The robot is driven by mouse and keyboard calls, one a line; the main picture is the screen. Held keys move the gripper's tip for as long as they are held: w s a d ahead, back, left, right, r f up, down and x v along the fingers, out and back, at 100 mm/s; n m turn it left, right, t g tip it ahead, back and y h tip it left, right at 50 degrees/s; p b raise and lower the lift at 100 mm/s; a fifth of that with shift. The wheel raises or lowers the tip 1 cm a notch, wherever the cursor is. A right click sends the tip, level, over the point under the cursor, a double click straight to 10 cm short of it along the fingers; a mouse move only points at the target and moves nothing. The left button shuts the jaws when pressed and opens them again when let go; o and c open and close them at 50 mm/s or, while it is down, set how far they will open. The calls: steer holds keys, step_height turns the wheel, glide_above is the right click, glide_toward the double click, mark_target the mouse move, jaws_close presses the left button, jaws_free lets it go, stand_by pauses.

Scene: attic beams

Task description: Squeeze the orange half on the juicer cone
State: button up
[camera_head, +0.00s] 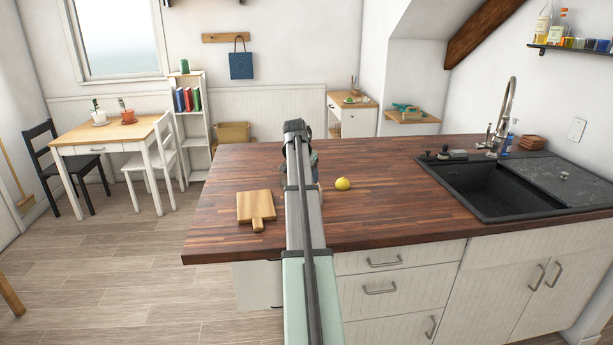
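A small yellow round fruit (342,184) sits on the dark wood counter, just right of my arm. I cannot tell whether it is a whole fruit or a half. My arm (306,222) reaches over the counter from the bottom of the view. Its wrist end is over the middle of the counter, left of and beyond the fruit. My gripper is mostly hidden behind the arm, and its fingers cannot be made out. A small blue-grey part (314,162) shows at the arm's right edge; I cannot tell what it belongs to. No juicer cone can be made out.
A wooden cutting board (255,207) lies left of my arm on the counter (390,215). A black sink (490,187) with a tall faucet (506,105) is at the right. The counter between fruit and sink is clear.

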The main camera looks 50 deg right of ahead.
steer(key=n, duration=0.2)
steer(key=n+t, duration=0.1)
steer(key=n, duration=0.1)
steer(key=shift+s+d+f+t, duration=0.1)
steer(key=shift+s+t, duration=0.1)
steer(key=shift+t, duration=0.1)
steer(key=shift+f+n+t+y, duration=0.1)
steer(key=shift+n+t+y, duration=0.35)
steer(key=shift+n, duration=0.75)
steer(key=m+g, duration=0.1)
steer(key=m, duration=0.2)
steer(key=m+g+h, duration=0.1)
steer(key=m, duration=0.2)
steer(key=shift+w+g, duration=0.15)
steer(key=shift+g, duration=0.1)
steer(key=n, duration=0.2)
steer(key=n+t+y, duration=0.1)
steer(key=n, duration=0.1)
steer(key=n+t, duration=0.1)
steer(key=n, duration=0.1)
steer(key=shift+r, duration=0.25)
